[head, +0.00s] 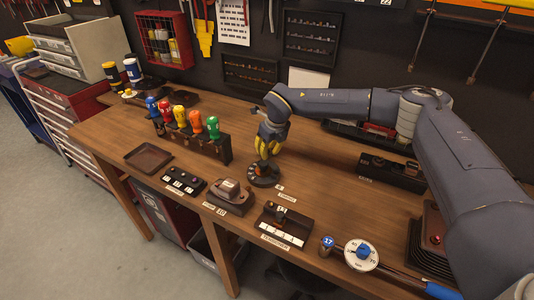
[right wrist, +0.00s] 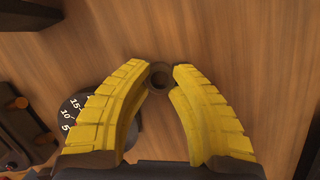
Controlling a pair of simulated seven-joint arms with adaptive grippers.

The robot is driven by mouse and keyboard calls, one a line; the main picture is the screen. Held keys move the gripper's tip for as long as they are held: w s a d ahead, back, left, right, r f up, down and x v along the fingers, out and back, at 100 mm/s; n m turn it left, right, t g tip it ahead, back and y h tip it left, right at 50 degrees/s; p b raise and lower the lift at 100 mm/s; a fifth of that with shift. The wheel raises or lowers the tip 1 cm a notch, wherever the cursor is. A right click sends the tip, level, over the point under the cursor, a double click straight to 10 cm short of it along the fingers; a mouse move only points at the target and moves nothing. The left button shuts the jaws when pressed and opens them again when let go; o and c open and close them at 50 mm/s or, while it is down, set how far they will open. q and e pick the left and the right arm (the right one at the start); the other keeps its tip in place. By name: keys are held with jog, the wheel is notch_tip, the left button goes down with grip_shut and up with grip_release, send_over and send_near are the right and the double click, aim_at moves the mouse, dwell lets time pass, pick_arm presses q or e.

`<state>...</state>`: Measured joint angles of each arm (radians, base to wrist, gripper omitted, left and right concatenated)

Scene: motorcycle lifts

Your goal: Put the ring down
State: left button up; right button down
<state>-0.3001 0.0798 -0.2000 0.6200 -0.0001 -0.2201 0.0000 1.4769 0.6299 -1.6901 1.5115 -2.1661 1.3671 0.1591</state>
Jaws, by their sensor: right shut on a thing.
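A small dark ring (right wrist: 160,64) sits between the yellow fingertips of my right gripper (right wrist: 160,77) in the right wrist view, with its round hole facing the camera. The gripper is shut on it. In the head view my right gripper (head: 267,150) points down over the workbench, just above a round black dial (head: 264,181). The ring cannot be made out there. In the right wrist view the dial (right wrist: 70,112) shows numbers and lies left of the ring, partly behind a finger. I cannot tell whether the ring touches the bench. My left gripper is not in view.
The wooden bench (head: 330,215) has bare wood right of the dial. A rack of colourful screwdrivers (head: 190,135) stands left. A grey-topped block (head: 230,195), a black box with white tiles (head: 284,226) and a blue-handled tool with a round gauge (head: 361,255) lie along the front.

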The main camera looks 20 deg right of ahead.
jog(key=shift+r, duration=0.15)
notch_tip(320, 180, up, 19)
jog(key=s+f+n+g, duration=0.3)
jog(key=s+n, duration=0.7)
jog(key=n, duration=0.5)
jog(key=s+f+n+g+h, duration=0.1)
jog(key=s+f+n+g, duration=0.1)
jog(key=s+f+n, duration=0.4)
jog(key=s+n, duration=0.4)
jog(key=n, duration=0.6)
jog(key=shift+s+a+f+n+g, duration=0.2)
jog(key=shift+s+f+n+g, duration=0.1)
jog(key=shift+s+g, duration=0.1)
